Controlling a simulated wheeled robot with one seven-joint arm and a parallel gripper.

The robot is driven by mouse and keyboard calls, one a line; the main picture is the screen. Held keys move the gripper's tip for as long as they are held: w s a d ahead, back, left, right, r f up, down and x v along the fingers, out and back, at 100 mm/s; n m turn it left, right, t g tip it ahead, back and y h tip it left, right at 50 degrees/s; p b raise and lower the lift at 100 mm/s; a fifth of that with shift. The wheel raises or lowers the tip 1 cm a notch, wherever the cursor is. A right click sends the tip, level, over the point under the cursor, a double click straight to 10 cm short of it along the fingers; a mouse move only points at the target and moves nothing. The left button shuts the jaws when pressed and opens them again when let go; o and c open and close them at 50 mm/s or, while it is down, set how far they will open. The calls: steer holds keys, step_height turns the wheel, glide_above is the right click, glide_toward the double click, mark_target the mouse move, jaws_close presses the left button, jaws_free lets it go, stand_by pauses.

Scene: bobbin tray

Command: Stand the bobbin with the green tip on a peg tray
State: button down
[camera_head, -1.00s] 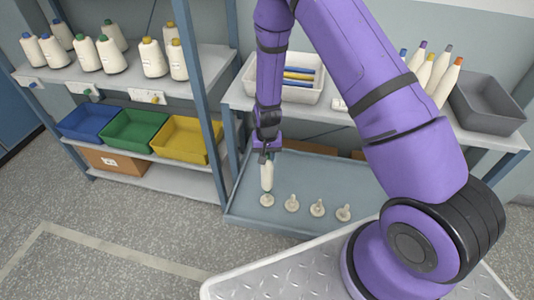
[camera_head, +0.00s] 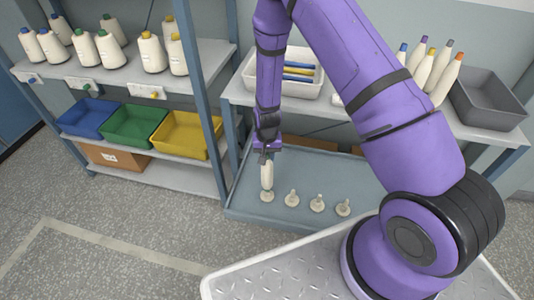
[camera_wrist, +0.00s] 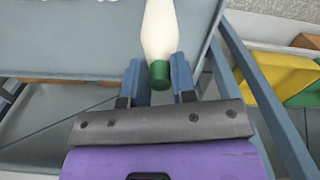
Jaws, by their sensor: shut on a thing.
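The white bobbin with the green tip (camera_wrist: 159,75) is held tip-end in my gripper (camera_wrist: 160,82), between the two blue-grey fingers. In the head view the bobbin (camera_head: 267,175) hangs upright from my gripper (camera_head: 266,153). Its lower end is right over the leftmost peg (camera_head: 267,197) of the peg tray (camera_head: 245,208) and meets or overlaps it in the picture. I cannot tell how far the peg is inside. The other pegs (camera_head: 318,204) in the front row are bare.
A white bin (camera_head: 250,88), cone-shaped bobbins (camera_head: 438,70) and a grey bin (camera_head: 490,100) stand on the shelf above the tray. A blue post (camera_head: 207,100) is left of my arm. More bobbins (camera_head: 108,53) and coloured bins (camera_head: 185,137) stand on the left rack.

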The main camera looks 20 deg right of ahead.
steer(key=shift+f, duration=0.7)
steer(key=c, duration=0.8)
jaws_free()
steer(key=shift+c, duration=0.2)
step_height(320, 180, up, 11)
steer(key=shift+f, duration=0.1)
